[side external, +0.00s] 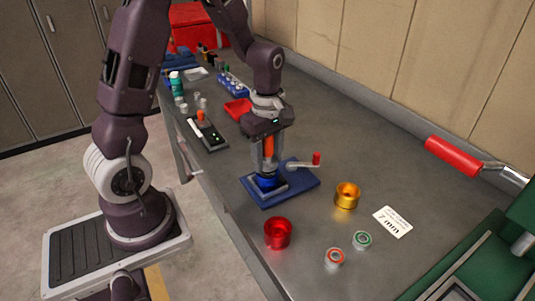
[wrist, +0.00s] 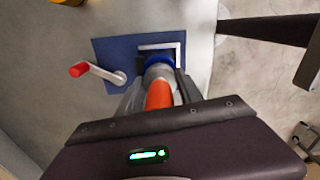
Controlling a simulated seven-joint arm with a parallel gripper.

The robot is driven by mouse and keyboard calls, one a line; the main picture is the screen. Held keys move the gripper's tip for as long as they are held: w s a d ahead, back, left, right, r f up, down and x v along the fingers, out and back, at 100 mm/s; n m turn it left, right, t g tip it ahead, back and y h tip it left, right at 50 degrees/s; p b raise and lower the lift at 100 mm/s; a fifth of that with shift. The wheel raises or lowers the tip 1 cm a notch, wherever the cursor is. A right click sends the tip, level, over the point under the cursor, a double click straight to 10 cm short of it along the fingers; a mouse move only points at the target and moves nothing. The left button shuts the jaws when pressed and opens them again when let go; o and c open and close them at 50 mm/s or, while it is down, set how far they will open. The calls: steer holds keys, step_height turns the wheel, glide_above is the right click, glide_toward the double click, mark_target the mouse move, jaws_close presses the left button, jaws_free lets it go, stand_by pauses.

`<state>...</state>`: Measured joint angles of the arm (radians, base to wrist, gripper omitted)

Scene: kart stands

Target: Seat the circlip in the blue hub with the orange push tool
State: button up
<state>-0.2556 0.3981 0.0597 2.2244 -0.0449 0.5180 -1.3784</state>
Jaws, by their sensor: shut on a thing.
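My gripper (side external: 265,160) points down and is shut on the orange push tool (side external: 268,146), which stands upright between the fingers. The tool also shows in the wrist view (wrist: 158,95), with a grey lower end (wrist: 159,73). Directly below is the blue hub (side external: 266,181), held in a grey vise on a blue base plate (side external: 302,181). In the wrist view the tool's grey end overlaps the blue hub (wrist: 157,59); I cannot tell whether they touch. The circlip is not visible.
A crank with a red knob (side external: 317,158) sticks up from the plate's right side. A gold cup (side external: 347,196), red cup (side external: 278,233), two small rings (side external: 334,258) and a "7 mm" card (side external: 393,221) lie nearer. A red tray (side external: 238,109) and scale (side external: 208,135) are behind.

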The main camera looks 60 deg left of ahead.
steer(key=shift+f, duration=0.6)
stand_by(1.5)
steer(key=shift+r, duration=3.55)
